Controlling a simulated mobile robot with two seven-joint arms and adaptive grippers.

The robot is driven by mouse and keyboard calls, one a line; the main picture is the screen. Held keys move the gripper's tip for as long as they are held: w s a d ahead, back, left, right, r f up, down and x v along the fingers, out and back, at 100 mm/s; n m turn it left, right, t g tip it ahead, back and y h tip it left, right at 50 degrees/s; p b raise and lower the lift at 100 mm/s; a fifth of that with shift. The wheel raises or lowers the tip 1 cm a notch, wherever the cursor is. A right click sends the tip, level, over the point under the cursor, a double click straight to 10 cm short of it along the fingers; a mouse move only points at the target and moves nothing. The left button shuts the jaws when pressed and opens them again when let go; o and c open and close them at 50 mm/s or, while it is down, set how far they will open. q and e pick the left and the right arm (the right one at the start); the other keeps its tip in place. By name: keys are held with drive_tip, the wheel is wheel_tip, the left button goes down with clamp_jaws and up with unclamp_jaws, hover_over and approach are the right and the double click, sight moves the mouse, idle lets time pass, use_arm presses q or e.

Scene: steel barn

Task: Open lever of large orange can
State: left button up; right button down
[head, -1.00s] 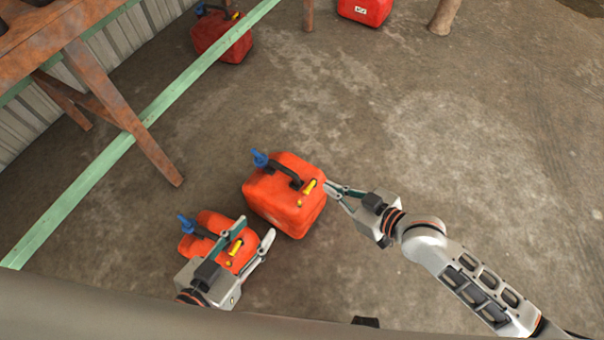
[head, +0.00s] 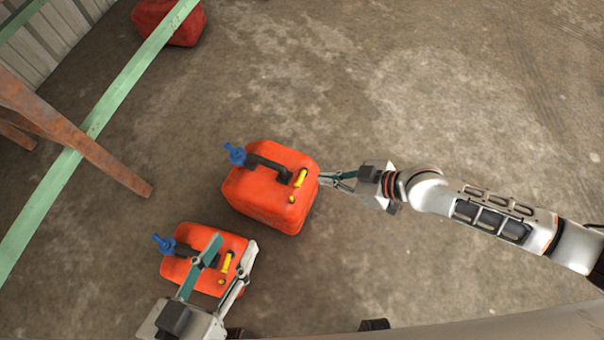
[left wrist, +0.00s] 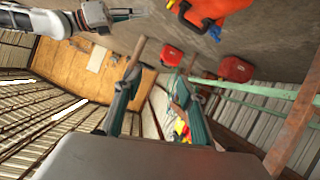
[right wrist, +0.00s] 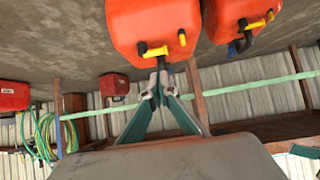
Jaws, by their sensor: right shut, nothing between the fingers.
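The large orange can (head: 262,202) stands upright on the floor, with a black handle, a blue spout (head: 235,154) and a yellow lever (head: 299,180) on top. My right gripper (head: 321,179) is shut and empty beside the can's right side, close to the lever. In the right wrist view its fingertips (right wrist: 160,84) are near the can (right wrist: 150,20) and its yellow lever (right wrist: 155,50); whether they touch is unclear. My left gripper (head: 234,242) is open above the smaller orange can (head: 178,268). Its spread fingers also show in the left wrist view (left wrist: 156,65).
More red cans and a green hose (right wrist: 40,140) show in the right wrist view.

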sight(301, 179)
drive_tip(key=b+x, duration=0.1)
drive_tip(key=x, duration=0.4)
drive_tip(key=b+x, duration=0.1)
drive_tip(key=x, duration=0.2)
drive_tip(key=shift+s+a+f+b, duration=0.15)
drive_tip(key=shift+a+f+b, duration=0.05)
drive_tip(key=shift+f+b, duration=0.15)
drive_tip(key=shift+w+a+f, duration=0.3)
drive_tip(key=shift+w+a, duration=0.05)
drive_tip(key=shift+a, duration=0.1)
use_arm(q)
drive_tip(key=d+n, duration=0.2)
drive_tip(key=s+d+n, duration=0.1)
drive_tip(key=shift+s+d+f+n, duration=0.1)
drive_tip(key=shift+d+f+n, duration=0.1)
drive_tip(key=shift+f+n, duration=0.15)
use_arm(e)
drive_tip(key=shift+w, duration=0.1)
